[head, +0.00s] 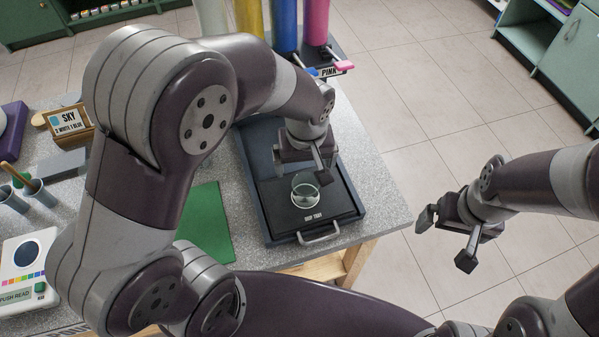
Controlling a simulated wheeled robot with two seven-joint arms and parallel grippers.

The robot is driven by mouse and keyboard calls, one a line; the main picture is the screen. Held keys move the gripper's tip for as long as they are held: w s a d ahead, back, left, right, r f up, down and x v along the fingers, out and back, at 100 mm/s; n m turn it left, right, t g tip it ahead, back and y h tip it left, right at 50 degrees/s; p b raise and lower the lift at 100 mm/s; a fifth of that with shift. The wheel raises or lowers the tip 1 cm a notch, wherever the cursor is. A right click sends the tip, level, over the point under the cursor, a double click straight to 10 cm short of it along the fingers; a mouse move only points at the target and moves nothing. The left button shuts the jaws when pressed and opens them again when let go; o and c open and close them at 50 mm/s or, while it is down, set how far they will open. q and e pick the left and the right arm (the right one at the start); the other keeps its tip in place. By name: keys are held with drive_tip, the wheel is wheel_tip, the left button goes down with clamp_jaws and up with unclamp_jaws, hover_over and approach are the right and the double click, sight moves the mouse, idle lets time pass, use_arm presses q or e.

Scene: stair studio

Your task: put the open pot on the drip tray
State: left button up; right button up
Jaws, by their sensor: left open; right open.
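The open pot (305,189) is a small clear round vessel without a lid. It appears upright on the dark drip tray (337,204), near the tray's front label and handle. My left gripper (303,170) is open, just behind and above the pot, with one finger close to its rim. Whether that finger touches the rim I cannot tell. The far side of the pot is partly hidden by the gripper. My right gripper (446,240) is open and empty, off the table's right side above the floor.
A green mat (207,222) lies left of the tray. Coloured dispensers (284,25) with levers stand behind it. A SKY card box (68,123), grey cups (38,192) and a white reader device (22,262) are at left. The table's right edge is close to the tray.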

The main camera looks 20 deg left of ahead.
use_arm(q)
drive_tip(key=s+a+m, duration=0.5)
drive_tip(key=s+a, duration=0.2)
drive_tip(key=shift+a+r+h, duration=0.15)
drive_tip(key=shift+r+h, duration=0.15)
drive_tip(key=shift+r, duration=0.1)
drive_tip(key=shift+s, duration=0.1)
drive_tip(key=shift+c, duration=0.3)
